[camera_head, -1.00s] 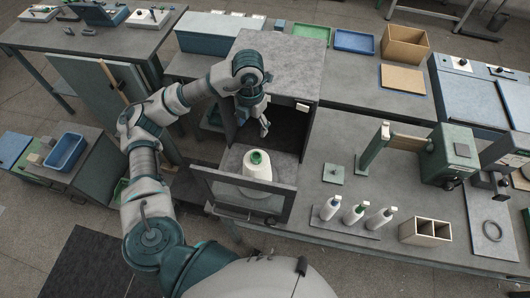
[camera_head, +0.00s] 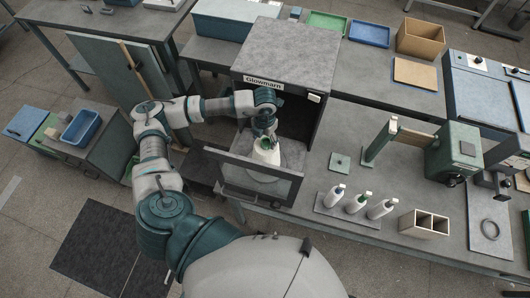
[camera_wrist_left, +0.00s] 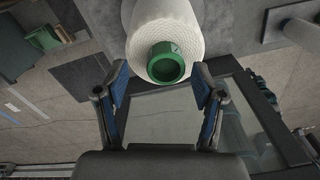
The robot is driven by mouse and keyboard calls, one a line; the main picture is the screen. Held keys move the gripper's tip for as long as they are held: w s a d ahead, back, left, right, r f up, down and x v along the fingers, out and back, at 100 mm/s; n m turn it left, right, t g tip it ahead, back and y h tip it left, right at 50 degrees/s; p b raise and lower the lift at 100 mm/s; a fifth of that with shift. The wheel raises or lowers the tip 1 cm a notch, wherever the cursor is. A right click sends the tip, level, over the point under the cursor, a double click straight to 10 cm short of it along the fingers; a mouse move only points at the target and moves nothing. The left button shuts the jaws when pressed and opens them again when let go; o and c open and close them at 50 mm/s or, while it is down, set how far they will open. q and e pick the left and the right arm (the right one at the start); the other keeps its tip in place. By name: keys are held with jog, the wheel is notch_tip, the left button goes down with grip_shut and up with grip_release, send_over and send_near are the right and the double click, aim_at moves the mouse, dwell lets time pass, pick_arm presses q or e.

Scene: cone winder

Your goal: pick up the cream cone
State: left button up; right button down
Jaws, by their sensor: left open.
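The cream cone (camera_head: 266,154) stands upright at the open front of the grey cabinet (camera_head: 291,50), behind its lowered glass-paned door (camera_head: 240,178). Its green top also shows in the left wrist view (camera_wrist_left: 166,62), with the ribbed cream body (camera_wrist_left: 163,20) beyond it. My left gripper (camera_head: 270,138) is right above the cone's top, partly covering it. In the left wrist view its open fingers (camera_wrist_left: 161,78) stand on either side of the green top, with gaps visible. Nothing is held. My right gripper is not in view.
The cabinet walls and door frame close in around the cone. To the right, several bottles stand on a tray (camera_head: 328,210) near a wooden divided box (camera_head: 424,224) and a green machine (camera_head: 455,152). A blue bin (camera_head: 80,127) is at the left.

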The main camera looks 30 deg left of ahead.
pick_arm(q)
jog(key=shift+d+f, duration=0.15)
jog(key=shift+f, duration=0.75)
jog(key=shift+d+f, duration=0.1)
jog(key=shift+d, duration=0.15)
jog(key=shift+c, duration=0.5)
jog(key=c, duration=1.2)
grip_shut()
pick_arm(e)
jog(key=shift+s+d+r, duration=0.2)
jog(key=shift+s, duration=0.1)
pick_arm(q)
jog(key=shift+w, duration=0.1)
